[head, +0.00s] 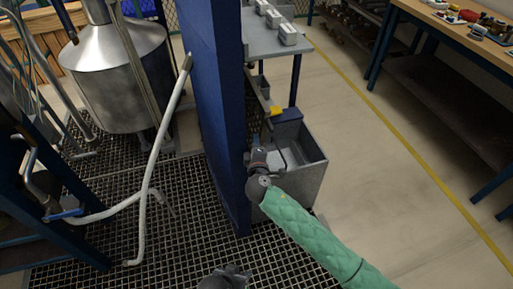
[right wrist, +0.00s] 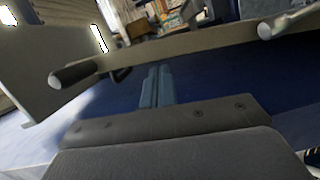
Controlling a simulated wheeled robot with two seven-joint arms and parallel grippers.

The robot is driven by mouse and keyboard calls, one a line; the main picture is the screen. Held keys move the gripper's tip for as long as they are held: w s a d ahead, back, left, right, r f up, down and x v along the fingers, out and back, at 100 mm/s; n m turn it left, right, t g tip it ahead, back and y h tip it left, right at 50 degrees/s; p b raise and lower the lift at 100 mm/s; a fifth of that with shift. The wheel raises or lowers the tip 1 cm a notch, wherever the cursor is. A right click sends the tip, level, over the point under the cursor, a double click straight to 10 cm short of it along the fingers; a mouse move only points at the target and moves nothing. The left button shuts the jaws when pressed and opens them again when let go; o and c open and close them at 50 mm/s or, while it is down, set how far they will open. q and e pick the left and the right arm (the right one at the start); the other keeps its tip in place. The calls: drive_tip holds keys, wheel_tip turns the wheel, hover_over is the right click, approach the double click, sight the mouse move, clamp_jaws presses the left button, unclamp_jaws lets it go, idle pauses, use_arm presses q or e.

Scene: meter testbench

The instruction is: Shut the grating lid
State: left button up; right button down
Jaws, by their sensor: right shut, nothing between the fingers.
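A grey metal bin (head: 308,180) with an open top stands on the floor beside the tall blue panel (head: 205,80). A thin dark upright piece (head: 257,100), perhaps the grating lid raised open, stands at the bin's far side by the panel; I cannot be sure. My right gripper (head: 258,152), on the green-sleeved arm, is over the bin's near left side, close to the panel. In the right wrist view its fingers (right wrist: 156,85) are together and empty, with a grey bar (right wrist: 170,48) with round ends beyond them. My left gripper (head: 225,277) is at the bottom edge, its fingers unclear.
A grey table (head: 266,42) stands behind. A steel tank (head: 113,75) and white hoses (head: 150,185) are left over floor grating (head: 175,245). Floor to the right is clear.

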use_arm(q)
drive_tip(key=shift+r, duration=0.3)
use_arm(e)
drive_tip(key=shift+w, duration=0.2)
